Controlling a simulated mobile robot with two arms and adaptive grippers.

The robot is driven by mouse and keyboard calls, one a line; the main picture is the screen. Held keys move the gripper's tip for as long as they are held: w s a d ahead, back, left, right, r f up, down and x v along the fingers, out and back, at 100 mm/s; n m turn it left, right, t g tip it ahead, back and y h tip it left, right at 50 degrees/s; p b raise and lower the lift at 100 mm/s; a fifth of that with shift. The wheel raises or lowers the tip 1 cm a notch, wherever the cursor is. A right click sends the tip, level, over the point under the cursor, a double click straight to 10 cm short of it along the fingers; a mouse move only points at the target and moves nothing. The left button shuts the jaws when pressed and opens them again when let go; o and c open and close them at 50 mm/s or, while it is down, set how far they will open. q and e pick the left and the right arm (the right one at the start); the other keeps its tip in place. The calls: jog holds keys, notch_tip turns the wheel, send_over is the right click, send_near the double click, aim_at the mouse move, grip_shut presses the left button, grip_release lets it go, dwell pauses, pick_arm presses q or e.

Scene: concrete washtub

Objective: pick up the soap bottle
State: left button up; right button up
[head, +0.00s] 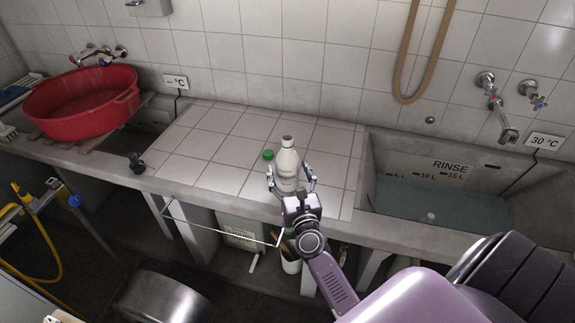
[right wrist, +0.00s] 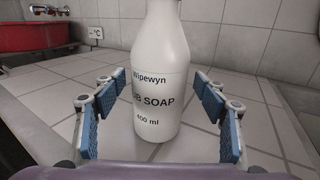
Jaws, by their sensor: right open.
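The soap bottle (head: 287,165) is white and stands upright on the tiled counter, near its front edge. A green cap (head: 268,155) shows just left of it. In the right wrist view the bottle (right wrist: 157,75) carries the words "SOAP" and "400 ml", and its top is cut off. My right gripper (head: 291,183) is open at the front of the bottle. Its blue-padded fingers (right wrist: 160,115) spread to the left and right of the bottle, with gaps on both sides. My left gripper is not in view.
A red basin (head: 83,98) sits at the left, also seen in the right wrist view (right wrist: 35,35). A water-filled rinse tub (head: 430,200) is at the right. The tiled counter (head: 215,130) around the bottle is mostly clear. A dark plug-like object (head: 136,163) lies near the front edge.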

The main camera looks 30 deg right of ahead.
jog(key=shift+w+d+f, duration=0.1)
jog(key=shift+w+d, duration=0.1)
jog(key=shift+w, duration=0.45)
jog(key=c, duration=1.5)
jog(key=shift+c, duration=0.5)
